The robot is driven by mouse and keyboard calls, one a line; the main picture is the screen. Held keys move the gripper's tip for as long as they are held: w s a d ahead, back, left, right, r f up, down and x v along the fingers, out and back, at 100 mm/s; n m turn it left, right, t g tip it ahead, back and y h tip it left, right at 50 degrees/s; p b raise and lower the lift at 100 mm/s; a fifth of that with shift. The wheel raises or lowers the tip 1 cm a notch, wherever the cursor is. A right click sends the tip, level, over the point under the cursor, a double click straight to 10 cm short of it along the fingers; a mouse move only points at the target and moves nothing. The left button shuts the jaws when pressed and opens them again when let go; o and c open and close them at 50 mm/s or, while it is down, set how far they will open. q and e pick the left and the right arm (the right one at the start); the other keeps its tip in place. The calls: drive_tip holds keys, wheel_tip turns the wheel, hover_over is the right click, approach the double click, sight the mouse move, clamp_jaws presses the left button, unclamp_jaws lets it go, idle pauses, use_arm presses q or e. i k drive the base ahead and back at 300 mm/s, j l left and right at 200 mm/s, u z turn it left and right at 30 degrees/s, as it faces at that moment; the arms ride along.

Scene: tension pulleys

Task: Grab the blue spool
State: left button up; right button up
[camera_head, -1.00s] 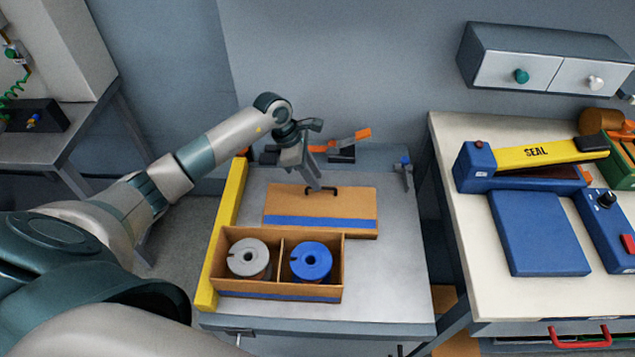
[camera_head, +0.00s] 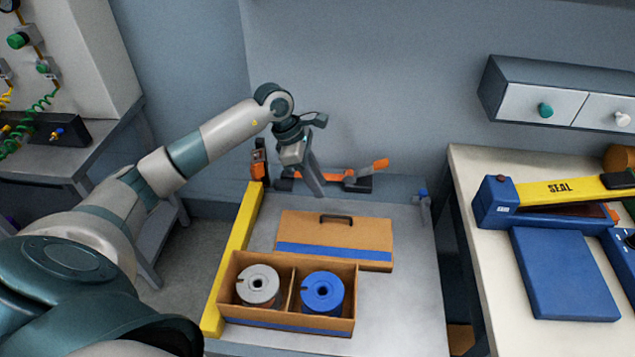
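The blue spool (camera_head: 322,304) stands upright in the right compartment of an open cardboard box (camera_head: 236,318). A grey spool (camera_head: 250,292) stands in the left compartment. My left gripper (camera_head: 318,190) hangs above the back of the table, behind the box and its lid, fingers pointing down. It is apart from both spools. Its fingers overlap in this view, so I cannot tell whether it is open or shut. My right gripper is not in view.
The box lid (camera_head: 350,233), with a black handle, lies behind the box. A yellow bar (camera_head: 232,262) runs along the table's left edge. Orange and black tools (camera_head: 335,178) lie at the back. The grey table (camera_head: 405,310) is clear to the right. A sealer (camera_head: 545,193) is on the right-hand bench.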

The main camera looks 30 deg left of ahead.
sight(324, 295)
drive_tip(key=u, duration=1.25)
